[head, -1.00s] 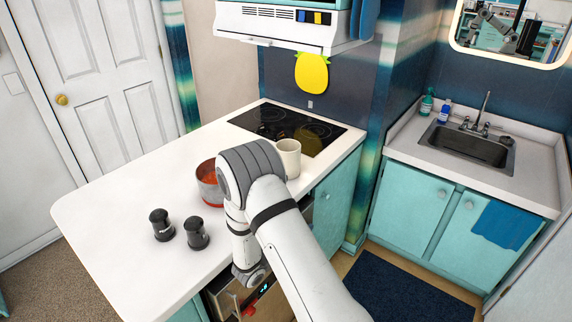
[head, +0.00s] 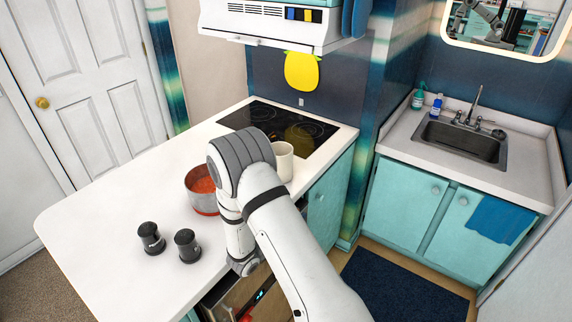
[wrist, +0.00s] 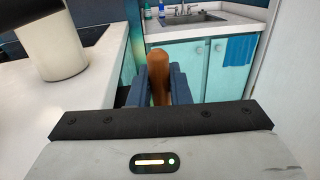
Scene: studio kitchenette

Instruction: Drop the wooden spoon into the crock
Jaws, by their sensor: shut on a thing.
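In the wrist view, my gripper (wrist: 160,78) is shut on the wooden spoon (wrist: 158,64), a brown, rounded wooden piece standing up between the blue-grey fingers. The rest of the spoon is hidden. The crock (wrist: 62,48) is a cream cylinder on the white counter, left of my gripper and apart from it. In the head view, the crock (head: 284,162) stands near the cooktop, partly behind my arm. My gripper and the spoon cannot be made out in the head view.
A red-and-steel pot (head: 201,199) stands on the counter (head: 110,205), left of my arm. Two black shakers (head: 187,246) stand nearer the front. The black cooktop (head: 255,124) lies behind the crock. A sink (head: 462,142) is at the right, across a floor gap with a dark mat.

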